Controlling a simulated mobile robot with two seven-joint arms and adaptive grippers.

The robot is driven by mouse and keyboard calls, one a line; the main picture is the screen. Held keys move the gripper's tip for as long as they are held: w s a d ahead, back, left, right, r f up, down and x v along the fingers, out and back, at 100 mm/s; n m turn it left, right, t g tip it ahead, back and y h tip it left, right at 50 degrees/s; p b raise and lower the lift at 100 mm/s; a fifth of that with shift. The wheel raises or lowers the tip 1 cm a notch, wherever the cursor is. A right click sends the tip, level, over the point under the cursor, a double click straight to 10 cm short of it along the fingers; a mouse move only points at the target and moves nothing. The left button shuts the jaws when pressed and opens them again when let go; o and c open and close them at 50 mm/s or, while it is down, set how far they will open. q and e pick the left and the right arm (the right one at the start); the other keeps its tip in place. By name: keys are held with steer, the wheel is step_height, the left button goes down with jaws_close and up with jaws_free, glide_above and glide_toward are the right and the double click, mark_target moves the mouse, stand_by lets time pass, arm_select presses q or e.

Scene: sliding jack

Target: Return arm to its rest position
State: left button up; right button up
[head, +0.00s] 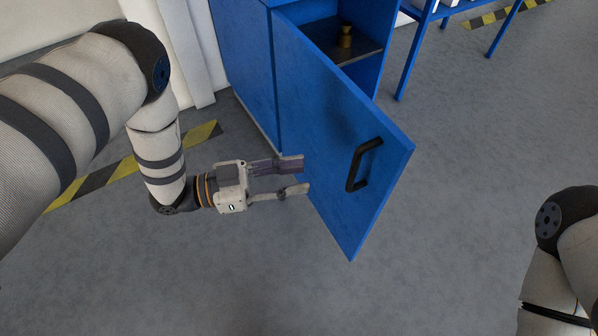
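My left arm comes in from the left and bends down at its elbow. Its gripper (298,177) points right, with its two fingers apart and nothing between them. The fingertips are close to the left edge of the open blue cabinet door (335,130) in the picture; I cannot tell whether they touch it. The black door handle (362,165) is to the right of the fingers, apart from them. Part of my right arm shows at the lower right edge, and its gripper is out of view.
The blue cabinet (245,70) stands at the top with its door swung open. A blue table frame (420,45) is at the upper right. Yellow-black tape (97,178) marks the floor. Grey floor below is clear.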

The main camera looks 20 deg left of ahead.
arm_select(q)
steer(key=s+a+f+n+g+y+p, duration=0.2)
steer(key=s+a+f+n+y+p, duration=0.15)
steer(key=s+n+y, duration=0.35)
steer(key=s+a+f+n+g+y+p, duration=0.1)
steer(key=s+a+f+n+y+p, duration=0.15)
steer(key=s+y+p, duration=0.4)
steer(key=s+a+r+n+g+y, duration=0.1)
steer(key=s+g, duration=0.3)
steer(key=s, duration=0.7)
steer(key=s+a+r+n+g+y, duration=0.1)
steer(key=s+a+r+n+g, duration=0.1)
steer(key=s, duration=0.9)
step_height(320, 180, up, 2)
steer(key=shift+s+a+r+g, duration=0.15)
steer(key=shift+a+r+g, duration=0.05)
steer(key=shift+a+g, duration=0.8)
arm_select(e)
steer(key=w+r+t, duration=0.3)
steer(key=w+r, duration=0.6)
steer(key=r, duration=0.2)
steer(key=shift+t, duration=0.3)
